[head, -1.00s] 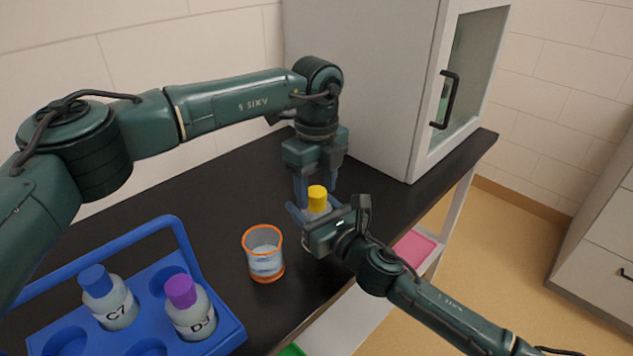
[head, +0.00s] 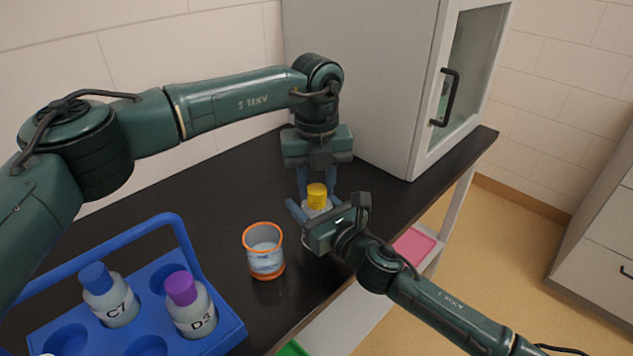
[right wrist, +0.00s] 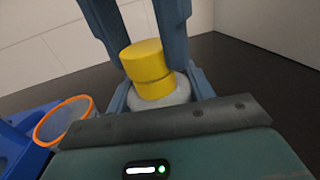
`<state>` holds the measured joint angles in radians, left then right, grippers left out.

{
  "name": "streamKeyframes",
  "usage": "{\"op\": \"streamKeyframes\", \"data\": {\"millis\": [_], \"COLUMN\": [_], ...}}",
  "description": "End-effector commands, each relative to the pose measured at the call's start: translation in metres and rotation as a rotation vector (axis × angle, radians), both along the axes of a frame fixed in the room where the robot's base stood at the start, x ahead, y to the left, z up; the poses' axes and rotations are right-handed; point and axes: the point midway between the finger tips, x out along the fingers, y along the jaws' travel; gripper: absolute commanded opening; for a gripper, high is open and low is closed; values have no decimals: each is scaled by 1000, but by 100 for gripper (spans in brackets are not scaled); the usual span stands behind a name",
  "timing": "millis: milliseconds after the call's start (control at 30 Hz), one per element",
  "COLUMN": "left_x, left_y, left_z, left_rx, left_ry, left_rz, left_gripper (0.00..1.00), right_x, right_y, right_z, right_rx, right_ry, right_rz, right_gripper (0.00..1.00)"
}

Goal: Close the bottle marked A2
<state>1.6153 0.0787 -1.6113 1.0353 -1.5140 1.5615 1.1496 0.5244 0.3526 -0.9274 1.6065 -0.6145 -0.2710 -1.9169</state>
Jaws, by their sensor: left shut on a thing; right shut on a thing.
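A bottle with a yellow cap (head: 317,192) stands on the black bench near the cabinet. Its pale body (right wrist: 172,97) shows under the cap in the right wrist view; any label on it is hidden. My left gripper (head: 317,184) points down from above, shut on the yellow cap with one finger on each side. My right gripper (head: 307,211) comes in level from the right and is shut on the bottle body below the cap. In the right wrist view a seam divides the yellow into an upper and a lower part.
An orange-rimmed beaker (head: 265,262) stands left of the bottle. A blue rack (head: 225,332) at front left holds bottles C7 (head: 110,300) and D3 (head: 190,307). A grey cabinet (head: 365,90) stands behind the bottle. The bench edge is close on the right.

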Motion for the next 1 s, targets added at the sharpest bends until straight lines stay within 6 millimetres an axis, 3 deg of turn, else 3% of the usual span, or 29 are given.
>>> {"op": "streamKeyframes", "data": {"millis": [700, 800, 967, 1000], "left_x": [0, 0, 0, 0], "left_y": [0, 0, 0, 0], "left_z": [-1, -1, -1, -1], "left_rx": [0, -1, 0, 0], "left_ry": [1, 1, 1, 0], "left_rz": [-1629, -1797, -1809, -1808], "left_gripper": [5, 5, 5, 35], "right_x": [0, 0, 0, 0], "right_y": [0, 0, 0, 0], "right_z": [0, 0, 0, 0], "right_rx": [-1, -1, -1, -1], "right_ry": [1, 1, 1, 1], "right_rz": [0, 0, 0, 0], "right_gripper": [0, 0, 0, 0]}}
